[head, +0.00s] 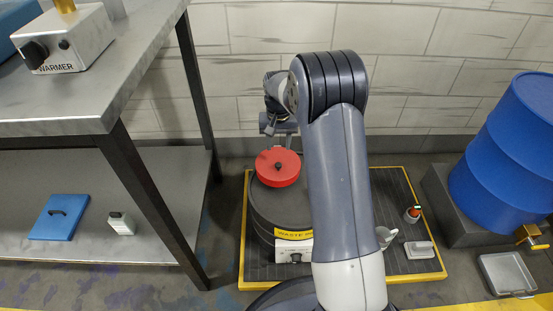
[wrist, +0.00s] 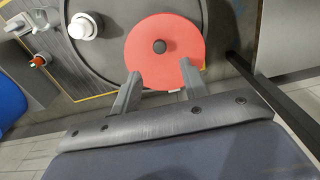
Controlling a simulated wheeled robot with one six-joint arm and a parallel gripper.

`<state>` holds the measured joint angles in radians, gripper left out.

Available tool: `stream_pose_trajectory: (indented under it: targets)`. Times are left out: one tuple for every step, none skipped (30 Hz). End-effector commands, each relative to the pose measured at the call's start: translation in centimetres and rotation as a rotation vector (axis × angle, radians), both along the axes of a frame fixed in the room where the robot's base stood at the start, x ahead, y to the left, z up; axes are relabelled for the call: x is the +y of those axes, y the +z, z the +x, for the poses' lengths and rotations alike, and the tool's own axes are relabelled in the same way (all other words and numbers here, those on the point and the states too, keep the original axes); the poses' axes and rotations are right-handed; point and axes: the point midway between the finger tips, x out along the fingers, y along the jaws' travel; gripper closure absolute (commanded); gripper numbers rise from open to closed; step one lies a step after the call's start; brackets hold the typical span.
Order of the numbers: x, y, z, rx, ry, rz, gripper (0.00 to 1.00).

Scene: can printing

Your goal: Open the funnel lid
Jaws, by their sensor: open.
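The round red funnel lid (head: 278,168) with a black knob lies flat on top of a dark drum (head: 268,208) with a yellow waste label. The lid (wrist: 180,40) and its black knob (wrist: 159,46) also show in the wrist view. My gripper (wrist: 160,70) is open, with its two fingers apart and empty. The fingertips appear over the near edge of the lid, short of the knob; I cannot tell whether they touch it. In the head view my gripper (head: 278,142) is just behind the lid, partly hidden by my arm.
The drum stands on a yellow-edged platform (head: 425,279). A metal bench (head: 75,105) stands at left. A small red-topped bottle (head: 412,214) stands on the platform. The tiled wall is close behind.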

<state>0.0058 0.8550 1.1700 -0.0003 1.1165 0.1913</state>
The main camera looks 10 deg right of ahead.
Motion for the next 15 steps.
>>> stream_pose_trajectory:
  targets:
    - [0.0,-1.5,-0.1,0.004,0.000,0.000,0.57]
    - [0.0,-2.2,-0.1,0.003,0.000,0.000,0.57]
    - [0.0,-3.0,-0.1,0.003,0.000,0.000,0.57]
    - [0.0,-3.6,-0.1,0.004,0.000,0.000,0.57]
    - [0.0,-4.2,-0.1,0.004,0.000,0.000,0.57]
    - [0.0,-4.9,-0.1,0.003,0.000,0.001,0.57]
    - [0.0,-5.4,-0.1,0.002,0.000,0.000,0.57]
    - [0.0,-5.8,-0.1,0.003,0.000,0.001,0.57]
    - [0.0,-6.4,-0.1,0.003,0.000,0.001,0.57]
    - [0.0,-6.8,-0.1,0.002,0.000,0.000,0.57]
    - [0.0,-7.1,-0.1,0.001,0.000,0.000,0.57]
    - [0.0,-7.5,0.0,0.001,0.000,0.000,0.57]
    - [0.0,-7.7,0.0,0.001,0.000,0.000,0.57]
    - [0.0,-7.9,0.0,0.001,0.000,0.000,0.57]
    - [0.0,-8.1,0.0,0.001,0.000,0.000,0.57]
